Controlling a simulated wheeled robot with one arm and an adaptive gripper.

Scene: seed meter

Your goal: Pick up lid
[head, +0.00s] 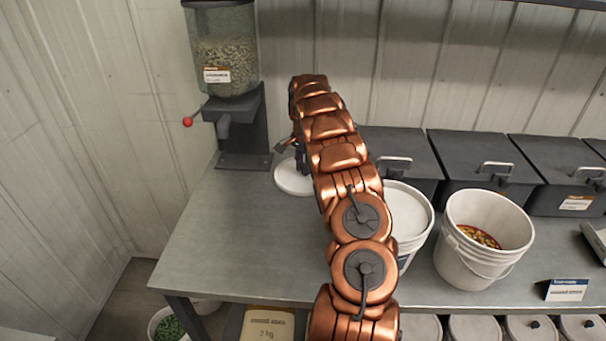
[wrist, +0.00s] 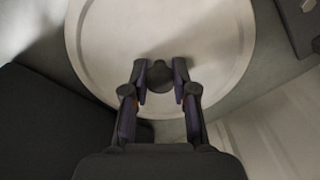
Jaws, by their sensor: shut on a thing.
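The lid (wrist: 209,42) is a round, off-white disc with a raised rim and a dark knob (wrist: 160,76) near its middle. In the wrist view my gripper (wrist: 160,88) is shut on the knob, with one finger on each side of it. In the head view the lid (head: 291,182) shows at the back of the metal table, left of my copper arm, which hides part of it. My gripper (head: 299,160) is mostly hidden behind the arm there. I cannot tell whether the lid touches the table.
A seed dispenser (head: 226,60) with a red-knobbed lever stands behind and left of the lid. Black bins (head: 480,165) line the back right. A white bucket (head: 405,215) and an open bucket of seeds (head: 470,245) stand right of my arm. The table's left front (head: 240,250) is clear.

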